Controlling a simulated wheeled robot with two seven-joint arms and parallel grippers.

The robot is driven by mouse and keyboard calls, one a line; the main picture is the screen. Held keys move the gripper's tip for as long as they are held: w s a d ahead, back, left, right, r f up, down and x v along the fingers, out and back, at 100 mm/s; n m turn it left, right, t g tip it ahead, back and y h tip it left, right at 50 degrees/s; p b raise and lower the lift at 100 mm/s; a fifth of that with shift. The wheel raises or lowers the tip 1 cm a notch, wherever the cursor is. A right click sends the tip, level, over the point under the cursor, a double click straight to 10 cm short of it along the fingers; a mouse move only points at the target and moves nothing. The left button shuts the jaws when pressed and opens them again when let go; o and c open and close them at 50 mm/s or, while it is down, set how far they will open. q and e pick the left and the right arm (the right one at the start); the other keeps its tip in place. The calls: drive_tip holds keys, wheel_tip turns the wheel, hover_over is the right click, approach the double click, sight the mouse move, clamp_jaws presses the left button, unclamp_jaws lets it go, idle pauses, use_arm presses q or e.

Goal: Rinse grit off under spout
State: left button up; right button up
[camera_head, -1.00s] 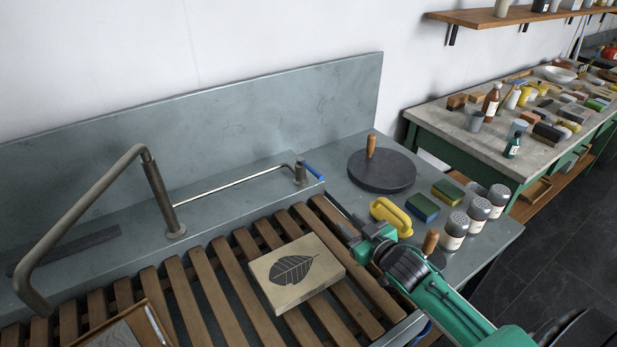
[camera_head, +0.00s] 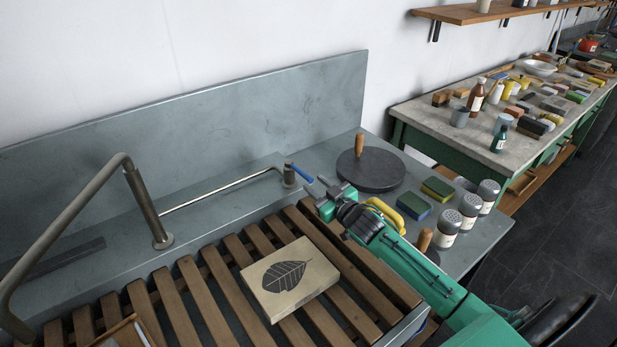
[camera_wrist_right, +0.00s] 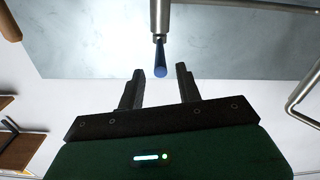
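A pale block with a dark leaf print (camera_head: 289,278), a litho stone by its look, lies flat on the wooden slats (camera_head: 190,290) of the sink. A grey bent pipe spout (camera_head: 70,215) rises from the back ledge at left. A thin pipe joins it to a valve with a blue lever (camera_head: 300,173). My right gripper (camera_head: 317,189) is open and empty, close to the lever. In the right wrist view the lever (camera_wrist_right: 160,60) lies just beyond and between the open fingertips (camera_wrist_right: 161,76), apparently untouched. My left gripper is not in view. I cannot make out any grit or water.
A round dark disc with a wooden knob (camera_head: 370,170), a yellow-handled item (camera_head: 385,212), a sponge (camera_head: 413,206) and shaker jars (camera_head: 447,229) crowd the right ledge. A wooden-edged frame (camera_head: 125,335) lies at lower left. A cluttered bench (camera_head: 425,117) stands beyond.

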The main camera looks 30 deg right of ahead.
sight(308, 176)
drive_tip(key=shift+w+a, duration=0.2)
drive_tip(key=shift+w, duration=0.85)
drive_tip(key=shift+w+a, duration=0.15)
drive_tip(key=shift+w, duration=0.9)
clamp_jaws()
